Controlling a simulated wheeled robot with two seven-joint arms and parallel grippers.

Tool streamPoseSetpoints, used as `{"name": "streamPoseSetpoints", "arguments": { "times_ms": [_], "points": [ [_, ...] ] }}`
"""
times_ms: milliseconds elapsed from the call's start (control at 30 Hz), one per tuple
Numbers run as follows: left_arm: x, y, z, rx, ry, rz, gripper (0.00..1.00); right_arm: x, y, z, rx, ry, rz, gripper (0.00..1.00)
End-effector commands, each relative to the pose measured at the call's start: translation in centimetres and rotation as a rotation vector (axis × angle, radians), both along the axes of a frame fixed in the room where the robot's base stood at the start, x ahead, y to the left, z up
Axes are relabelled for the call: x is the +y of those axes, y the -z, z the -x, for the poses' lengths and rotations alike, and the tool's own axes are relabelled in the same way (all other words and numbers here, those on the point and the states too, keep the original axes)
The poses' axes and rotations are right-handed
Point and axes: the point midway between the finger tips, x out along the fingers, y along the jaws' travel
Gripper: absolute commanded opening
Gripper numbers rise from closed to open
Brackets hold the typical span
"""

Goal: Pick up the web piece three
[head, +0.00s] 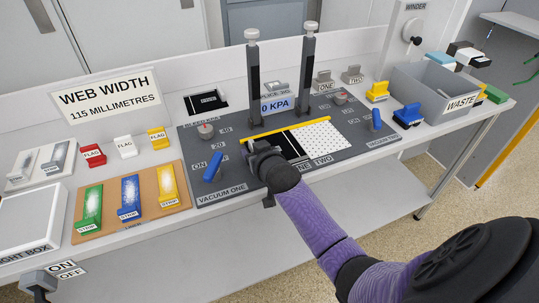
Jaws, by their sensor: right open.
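Black web material (291,145) lies on the left part of the grey splicing plate, crossed by a thin pale line. I cannot read any piece number on it, so I cannot tell which part is web piece three. My right gripper (254,152) is open at the left edge of this black material, low over the plate. The wrist hides part of the plate and the web's near left side, and I cannot tell whether the fingers touch anything. Another black piece with a small label (206,102) lies at the back left. My left gripper is out of view.
A yellow bar (300,127) runs behind the web, beside a white perforated bed (323,137). Two upright posts (254,70) flank a pressure display (277,104). Blue levers (213,167) stand either side. A grey waste bin (433,92) is at right; a strip board (130,200) is at left.

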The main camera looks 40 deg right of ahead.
Motion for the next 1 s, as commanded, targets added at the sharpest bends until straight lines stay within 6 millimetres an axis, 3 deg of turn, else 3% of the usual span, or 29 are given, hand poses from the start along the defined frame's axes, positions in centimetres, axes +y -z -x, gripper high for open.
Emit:
{"name": "streamPoseSetpoints", "arguments": {
  "times_ms": [133,433,833,1000],
  "points": [
    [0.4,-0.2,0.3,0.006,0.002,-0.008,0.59,0.0,-0.2,0.0,0.0,0.0,0.0,0.62],
    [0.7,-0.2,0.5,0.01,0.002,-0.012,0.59,0.0,-0.1,0.1,0.0,-0.001,0.0,0.0],
    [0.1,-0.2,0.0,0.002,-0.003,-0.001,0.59,0.0,-0.3,0.1,-0.001,-0.001,0.001,0.0],
    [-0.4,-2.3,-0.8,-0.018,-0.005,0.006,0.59,0.0,-4.3,0.0,-0.007,-0.001,0.001,0.0]
  ]
}}
